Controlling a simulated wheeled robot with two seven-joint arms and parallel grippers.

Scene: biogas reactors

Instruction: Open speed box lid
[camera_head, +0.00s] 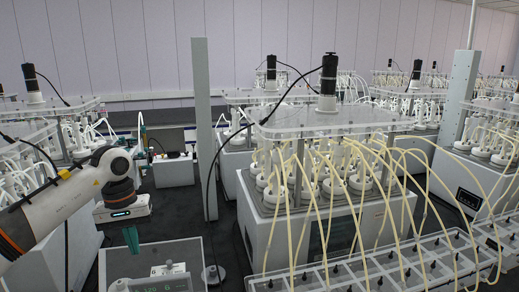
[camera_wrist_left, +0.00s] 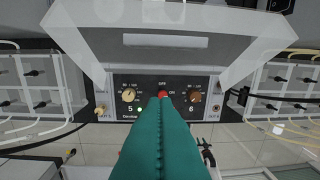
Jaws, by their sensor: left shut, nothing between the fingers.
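The speed box (camera_wrist_left: 150,84) shows in the wrist view as a dark panel with two knobs and a red switch between them. A clear, pale-edged lid or frame (camera_wrist_left: 75,45) flares out above and beside the panel; I cannot tell its exact angle. In the head view a clear-walled box (camera_head: 205,262) stands at the bottom left, cut off by the picture edge. My left gripper (camera_head: 131,250), with green fingers, points down over the box's left part. Its shut, empty fingers (camera_wrist_left: 161,102) cover the panel's lower middle in the wrist view; contact cannot be told. My right gripper is out of view.
A reactor unit (camera_head: 290,215) with many pale tubes stands right of the box, with a rack of clear compartments (camera_head: 400,265) before it. A grey post (camera_head: 204,130) rises behind the box.

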